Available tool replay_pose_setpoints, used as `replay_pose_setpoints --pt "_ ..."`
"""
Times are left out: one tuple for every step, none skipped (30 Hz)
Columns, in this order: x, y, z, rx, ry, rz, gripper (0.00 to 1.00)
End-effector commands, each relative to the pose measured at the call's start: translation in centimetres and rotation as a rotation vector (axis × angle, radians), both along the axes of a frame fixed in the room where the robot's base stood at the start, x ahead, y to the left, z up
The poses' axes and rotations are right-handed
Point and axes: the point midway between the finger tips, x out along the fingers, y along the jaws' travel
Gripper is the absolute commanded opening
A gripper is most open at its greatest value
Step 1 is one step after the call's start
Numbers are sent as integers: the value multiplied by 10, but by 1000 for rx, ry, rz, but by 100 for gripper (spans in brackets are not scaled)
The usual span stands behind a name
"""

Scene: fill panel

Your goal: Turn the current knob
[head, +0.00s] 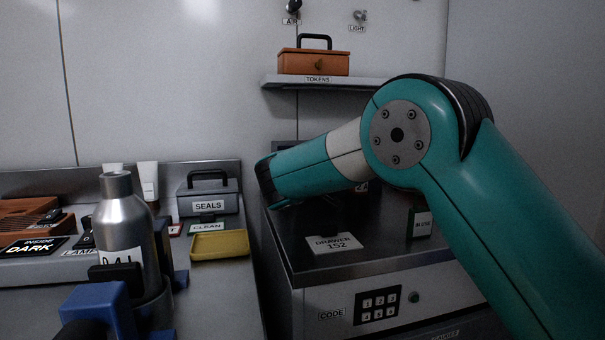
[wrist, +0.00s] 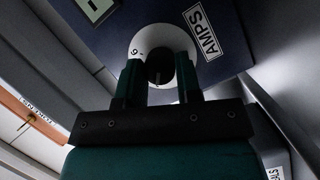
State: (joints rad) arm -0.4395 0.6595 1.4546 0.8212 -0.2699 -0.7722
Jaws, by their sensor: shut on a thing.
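The current knob (wrist: 160,72) is a dark round knob on a white dial (wrist: 150,36) in the wrist view. The dial shows a mark that looks like a 6, and a label reading AMPS (wrist: 203,36) sits beside it on a dark blue panel (wrist: 225,65). My gripper (wrist: 158,80) has a finger on each side of the knob and is shut on it. In the head view my teal arm reaches over the cabinet at the right and hides the knob and my fingertips.
A cabinet (head: 375,268) with a keypad (head: 378,305) stands below my arm. A shelf (head: 340,82) with an orange tokens box (head: 314,62) is above. At the left are a metal bottle (head: 121,225), a yellow tray (head: 220,246) and a grey seals box (head: 208,200).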

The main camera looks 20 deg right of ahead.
Motion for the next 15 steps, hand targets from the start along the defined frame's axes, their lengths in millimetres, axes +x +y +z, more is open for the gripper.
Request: replay_pose_setpoints --pt "0 -1 0 -1 0 -2 8" --pt "0 -1 0 -1 1 -3 8" --pt "0 -1 0 -1 0 -2 8" --pt "0 -1 0 -1 0 -2 8" --pt "0 -1 0 -1 0 -2 8" --pt "0 -1 0 -1 0 -2 37" --pt "0 -1 0 0 0 -3 44" --pt "0 -1 0 0 0 -2 50" --pt "0 -1 0 0 0 -2 58" --pt "0 -1 0 0 0 -2 58" --pt "0 -1 0 0 1 -2 58" --pt "0 -1 0 0 0 -1 58" --pt "0 -1 0 0 0 -1 58" --pt "0 -1 0 0 0 -1 58" --pt "0 -1 0 0 0 -1 58"
